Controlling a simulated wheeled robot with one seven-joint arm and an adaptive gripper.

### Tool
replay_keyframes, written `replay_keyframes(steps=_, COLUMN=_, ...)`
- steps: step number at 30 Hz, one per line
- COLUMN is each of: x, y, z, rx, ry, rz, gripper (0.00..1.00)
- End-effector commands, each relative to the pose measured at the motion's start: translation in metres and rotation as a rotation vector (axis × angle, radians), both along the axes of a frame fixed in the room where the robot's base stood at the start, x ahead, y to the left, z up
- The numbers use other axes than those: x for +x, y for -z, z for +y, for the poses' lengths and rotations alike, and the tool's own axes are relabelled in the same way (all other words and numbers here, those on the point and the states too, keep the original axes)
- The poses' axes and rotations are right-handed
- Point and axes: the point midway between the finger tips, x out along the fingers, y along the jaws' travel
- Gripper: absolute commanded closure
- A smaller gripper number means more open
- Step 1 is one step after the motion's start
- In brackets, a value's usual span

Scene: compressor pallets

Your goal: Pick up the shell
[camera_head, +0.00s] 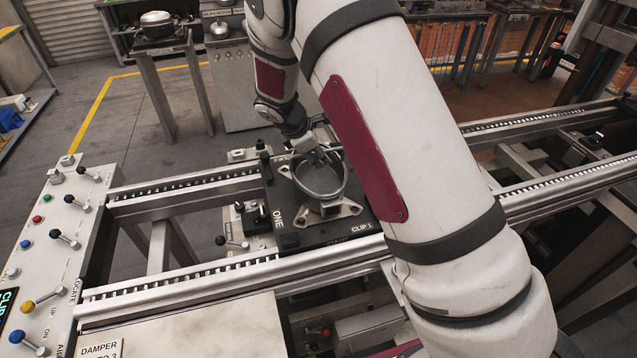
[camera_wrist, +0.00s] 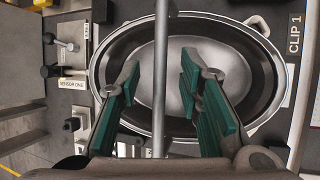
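The shell is a grey metal bowl-like part with an open top (camera_head: 322,184), sitting on a dark pallet (camera_head: 350,225) marked "ONE" and "CLIP 1". In the wrist view the shell (camera_wrist: 258,48) shows as an oval rim around a dark inner wall and a lighter floor. My gripper (camera_wrist: 161,74) is open, its green-padded fingers apart over the shell's opening. In the head view my gripper (camera_head: 318,155) is at the shell's far rim, partly hidden by my arm. I cannot tell whether the fingertips touch the shell. A thin grey rod (camera_wrist: 160,40) runs between the fingers.
The pallet rests on a conveyor with metal rails (camera_head: 190,272). A control panel (camera_head: 45,240) with knobs and buttons stands at left. Small black levers (camera_head: 238,243) sit near the pallet's left side. Workbenches (camera_head: 160,43) with pots stand behind. My arm covers the conveyor's middle.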

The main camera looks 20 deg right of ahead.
Motion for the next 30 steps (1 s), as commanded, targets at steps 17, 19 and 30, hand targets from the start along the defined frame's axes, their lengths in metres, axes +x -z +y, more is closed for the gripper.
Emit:
replay_keyframes(steps=17, x=0.0005, y=0.0, z=-0.0002, rx=0.0, ry=-0.001, rz=0.0, gripper=1.0)
replay_keyframes(steps=19, x=0.0022, y=-0.0026, z=-0.0005, rx=-0.001, ry=-0.001, rz=-0.006, gripper=1.0)
replay_keyframes(steps=30, x=0.0025, y=-0.0094, z=-0.0007, rx=0.0, ry=0.0, rz=-0.007, gripper=1.0)
